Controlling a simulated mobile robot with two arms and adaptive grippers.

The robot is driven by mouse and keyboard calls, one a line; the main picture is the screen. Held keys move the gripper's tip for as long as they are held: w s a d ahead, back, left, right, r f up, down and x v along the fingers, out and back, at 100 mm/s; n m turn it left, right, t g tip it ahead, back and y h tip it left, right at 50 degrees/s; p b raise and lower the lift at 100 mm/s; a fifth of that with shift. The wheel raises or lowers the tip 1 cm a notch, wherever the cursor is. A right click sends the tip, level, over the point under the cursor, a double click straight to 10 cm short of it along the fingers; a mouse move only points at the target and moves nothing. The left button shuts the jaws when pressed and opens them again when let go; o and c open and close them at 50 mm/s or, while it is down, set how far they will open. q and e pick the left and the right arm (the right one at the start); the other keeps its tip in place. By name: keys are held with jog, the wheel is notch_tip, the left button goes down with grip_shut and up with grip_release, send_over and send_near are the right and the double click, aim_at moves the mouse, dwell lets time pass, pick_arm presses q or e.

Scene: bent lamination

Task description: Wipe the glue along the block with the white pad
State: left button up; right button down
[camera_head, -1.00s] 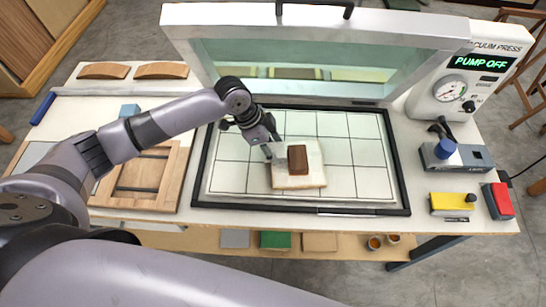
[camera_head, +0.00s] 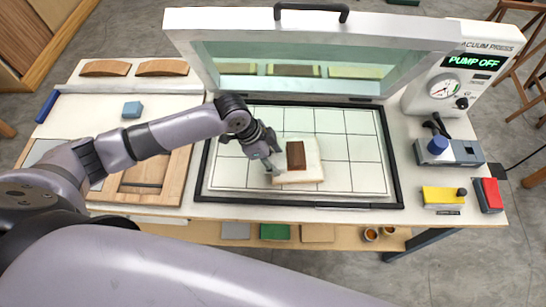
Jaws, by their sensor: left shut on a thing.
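A reddish-brown block (camera_head: 296,155) lies on a cream square slab (camera_head: 312,172) on the gridded press bed. My left gripper (camera_head: 276,162) is just left of the block, low over the slab's left edge. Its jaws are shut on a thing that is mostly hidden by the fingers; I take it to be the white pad. Whether the pad touches the slab or the block I cannot tell. No glue can be made out at this size. My right gripper is out of view.
The black-framed press bed (camera_head: 350,190) has free room right of the slab. Its raised lid (camera_head: 310,30) stands behind. A wooden frame (camera_head: 170,185) and a small blue block (camera_head: 132,110) are at left. The vacuum pump (camera_head: 440,90) reads PUMP OFF.

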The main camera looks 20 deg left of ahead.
pick_arm(q)
jog(key=shift+f, duration=0.3)
jog(key=shift+w, duration=0.1)
dwell(0.3)
jog(key=shift+w+a, duration=0.3)
jog(key=shift+w, duration=0.5)
jog(key=shift+w, duration=0.1)
jog(key=shift+w+a+b, duration=0.3)
jog(key=shift+w+a, duration=0.05)
jog(key=shift+w, duration=0.25)
jog(key=shift+w, duration=0.1)
